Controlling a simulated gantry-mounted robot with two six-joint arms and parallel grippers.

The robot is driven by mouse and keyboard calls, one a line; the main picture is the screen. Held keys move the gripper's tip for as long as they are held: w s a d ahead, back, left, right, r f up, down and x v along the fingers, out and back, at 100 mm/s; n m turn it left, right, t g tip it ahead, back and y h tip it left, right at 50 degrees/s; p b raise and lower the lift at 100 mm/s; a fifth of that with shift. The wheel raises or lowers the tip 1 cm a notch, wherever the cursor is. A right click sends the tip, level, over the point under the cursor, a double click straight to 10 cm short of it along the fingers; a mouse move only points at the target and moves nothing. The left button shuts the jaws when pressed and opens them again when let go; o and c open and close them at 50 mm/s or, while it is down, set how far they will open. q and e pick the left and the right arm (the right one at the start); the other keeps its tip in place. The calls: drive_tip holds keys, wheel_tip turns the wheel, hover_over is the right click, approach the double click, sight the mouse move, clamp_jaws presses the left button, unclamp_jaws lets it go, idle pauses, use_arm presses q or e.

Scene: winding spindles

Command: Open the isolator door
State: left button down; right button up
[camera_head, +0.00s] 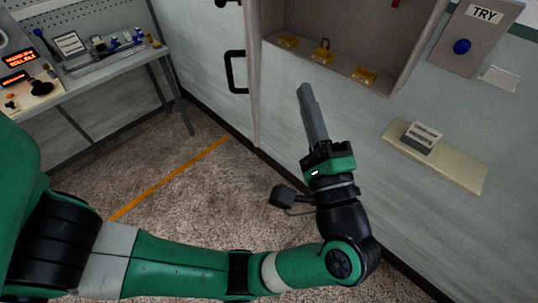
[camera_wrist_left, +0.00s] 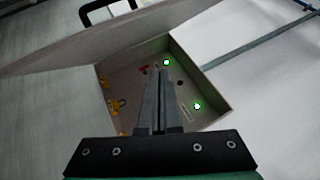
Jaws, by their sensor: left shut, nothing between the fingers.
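The isolator door (camera_head: 253,60) is a grey panel standing swung out at the left side of the open isolator box (camera_head: 375,50). A black handle (camera_head: 233,72) sits on its outer face. My left gripper (camera_head: 303,90) is in front of the box, below its lower edge in the head view, with its fingers together and empty. It is right of the door and apart from the handle. In the left wrist view its fingers (camera_wrist_left: 156,75) overlap the box interior and hide part of it. The black handle (camera_wrist_left: 100,10) shows at the top there. My right gripper is not in view.
Yellow padlocks (camera_head: 321,56) lie along the box floor. Green lights (camera_wrist_left: 197,106) glow inside the box. A TRY panel with a blue button (camera_head: 462,46) and a small shelf (camera_head: 455,165) are at right. A bench (camera_head: 110,58) stands at left; the floor between is clear.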

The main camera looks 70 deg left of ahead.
use_arm(q)
wheel_tip(320, 180, down, 16)
drive_tip(key=n+h+b, duration=0.3)
drive_tip(key=h, duration=0.1)
drive_tip(key=s+a+g+p, duration=0.1)
drive_tip(key=s+a+p, duration=0.1)
drive_tip(key=a, duration=0.9)
drive_tip(key=shift+s+r, duration=0.2)
drive_tip(key=shift+s, duration=0.2)
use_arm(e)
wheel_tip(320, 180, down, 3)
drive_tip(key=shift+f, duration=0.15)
